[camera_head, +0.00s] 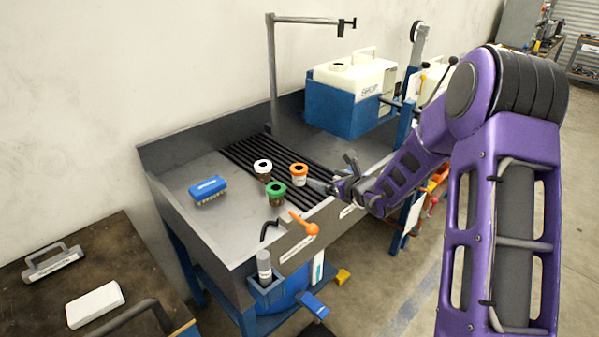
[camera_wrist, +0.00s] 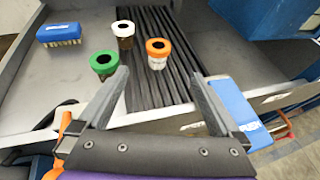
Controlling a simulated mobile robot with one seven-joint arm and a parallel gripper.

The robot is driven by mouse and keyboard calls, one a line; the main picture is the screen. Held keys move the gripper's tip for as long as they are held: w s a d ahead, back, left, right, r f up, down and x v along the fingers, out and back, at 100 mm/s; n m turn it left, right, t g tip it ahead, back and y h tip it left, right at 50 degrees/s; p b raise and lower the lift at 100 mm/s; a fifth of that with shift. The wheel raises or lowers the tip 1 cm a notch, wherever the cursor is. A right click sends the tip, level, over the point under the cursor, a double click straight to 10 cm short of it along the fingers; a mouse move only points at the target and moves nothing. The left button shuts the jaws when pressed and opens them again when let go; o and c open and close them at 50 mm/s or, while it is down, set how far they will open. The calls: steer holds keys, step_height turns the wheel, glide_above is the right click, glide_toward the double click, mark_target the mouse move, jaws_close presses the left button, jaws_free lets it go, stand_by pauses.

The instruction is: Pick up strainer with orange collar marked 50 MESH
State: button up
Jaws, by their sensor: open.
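The strainer with the orange collar (camera_head: 299,174) stands upright on the dark ribbed strip of the grey sink bench. It also shows in the wrist view (camera_wrist: 158,53), beyond and between my fingertips; any marking on it is too small to read. My gripper (camera_head: 322,184) is open and empty, just right of the orange-collared strainer in the head view. In the wrist view its two fingers (camera_wrist: 159,85) spread apart, short of the strainer and not touching it. A green-collared strainer (camera_wrist: 104,64) stands beside the left finger, and a white-collared one (camera_wrist: 123,34) stands farther back.
A blue brush (camera_head: 208,189) lies on the bench at left. A blue-and-white tank (camera_head: 345,95) stands at the back right. An orange-ended tool (camera_head: 304,223) is at the front rim. A blue object (camera_wrist: 238,110) lies right of my right finger. The bench's left part is mostly clear.

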mark_target(299, 168)
steer(key=x, duration=1.5)
steer(key=shift+w+a+f+p, duration=0.2)
steer(key=shift+a+p, duration=0.05)
steer(key=shift+p, duration=0.05)
steer(key=c, duration=1.4)
steer(key=shift+r, duration=0.1)
